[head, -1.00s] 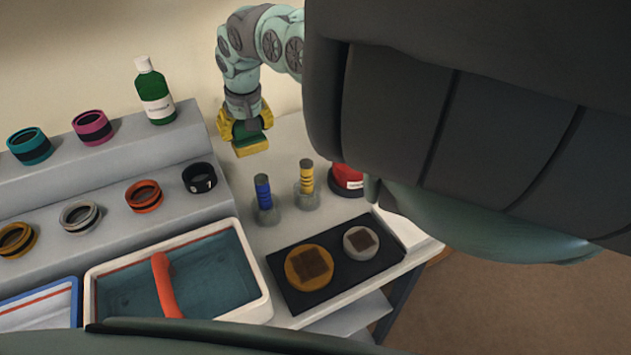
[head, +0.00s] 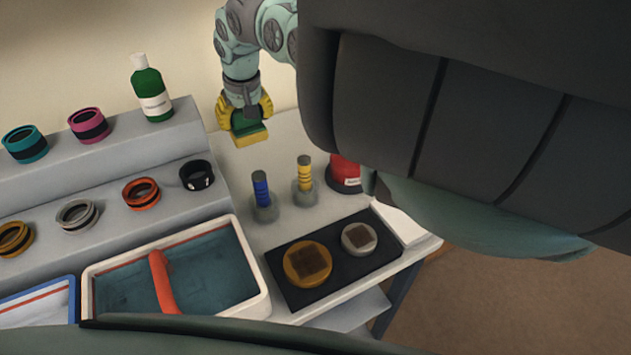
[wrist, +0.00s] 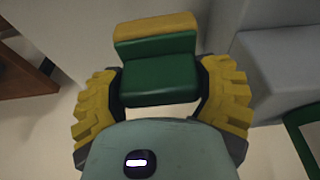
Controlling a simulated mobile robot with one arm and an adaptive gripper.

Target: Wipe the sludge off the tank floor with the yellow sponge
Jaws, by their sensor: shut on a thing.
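My gripper (head: 245,119), with yellow ribbed fingers, is shut on the sponge (head: 250,138), which has a green upper part and a yellow lower part. In the wrist view the sponge (wrist: 155,62) sits between both fingers. It is held near the wall, at the back of the table behind the two tools. The tank (head: 262,300) is a white-rimmed tray at the front with a teal inside and dark smudges on its floor (head: 215,270). A red curved bar (head: 161,280) spans it. The gripper is well away from the tank.
A blue-handled tool (head: 262,190) and a yellow-handled tool (head: 304,176) stand upright in holders. A red container (head: 344,174) is to their right. A black mat (head: 290,298) holds two round pieces. Stepped shelves (head: 110,215) carry several lens rings and a green bottle (head: 150,90).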

